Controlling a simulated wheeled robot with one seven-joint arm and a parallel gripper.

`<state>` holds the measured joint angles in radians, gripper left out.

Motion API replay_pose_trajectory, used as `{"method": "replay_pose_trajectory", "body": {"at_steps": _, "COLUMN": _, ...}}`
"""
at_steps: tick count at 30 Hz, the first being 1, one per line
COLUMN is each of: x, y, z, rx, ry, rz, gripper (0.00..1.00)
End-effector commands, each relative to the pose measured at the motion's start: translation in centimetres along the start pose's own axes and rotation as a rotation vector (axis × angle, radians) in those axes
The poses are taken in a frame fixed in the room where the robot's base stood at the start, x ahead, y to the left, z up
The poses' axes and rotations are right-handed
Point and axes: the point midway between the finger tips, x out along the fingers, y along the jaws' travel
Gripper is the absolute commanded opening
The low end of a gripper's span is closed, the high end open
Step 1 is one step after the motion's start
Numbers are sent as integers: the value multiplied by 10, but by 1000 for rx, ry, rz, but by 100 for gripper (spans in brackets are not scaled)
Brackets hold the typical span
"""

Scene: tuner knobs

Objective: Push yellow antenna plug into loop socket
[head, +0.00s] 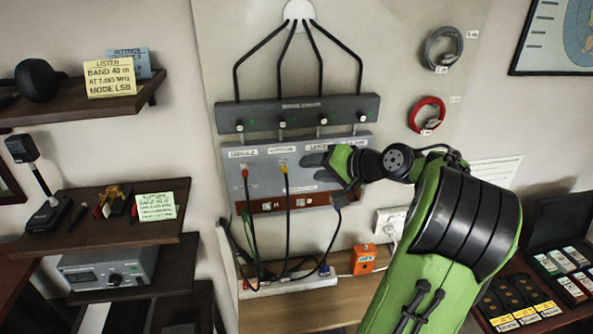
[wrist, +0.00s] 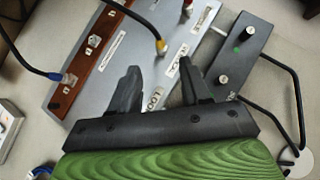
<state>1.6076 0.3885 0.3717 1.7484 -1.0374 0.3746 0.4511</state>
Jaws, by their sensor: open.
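The yellow antenna plug (head: 283,164) is on the grey wall panel (head: 262,190), on a black cable that hangs down. In the wrist view the yellow plug (wrist: 160,46) sits against the panel, beyond my fingertips and apart from them. I cannot tell how deep it sits. My gripper (head: 318,165) is to its right in the head view. In the wrist view my gripper (wrist: 158,80) is open and empty, its fingers spread. The loop socket itself is not clearly visible.
A red plug (head: 245,172) is left of the yellow one. A blue plug (wrist: 68,78) is on the brown strip (wrist: 95,50). A grey box (head: 300,113) with knobs is above the panel. Cables hang below; an orange box (head: 363,258) stands lower right.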

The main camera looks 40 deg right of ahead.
Motion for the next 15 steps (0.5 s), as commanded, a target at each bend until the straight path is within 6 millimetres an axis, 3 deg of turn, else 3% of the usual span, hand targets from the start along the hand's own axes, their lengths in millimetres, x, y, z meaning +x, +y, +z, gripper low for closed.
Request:
{"method": "replay_pose_trajectory", "body": {"at_steps": 9, "x": 69, "y": -1, "z": 1, "rx": -1, "ry": -4, "rz": -2, "gripper": 47}}
{"method": "replay_pose_trajectory", "body": {"at_steps": 15, "x": 86, "y": 0, "z": 0, "rx": -1, "ry": -1, "rz": 1, "gripper": 47}}
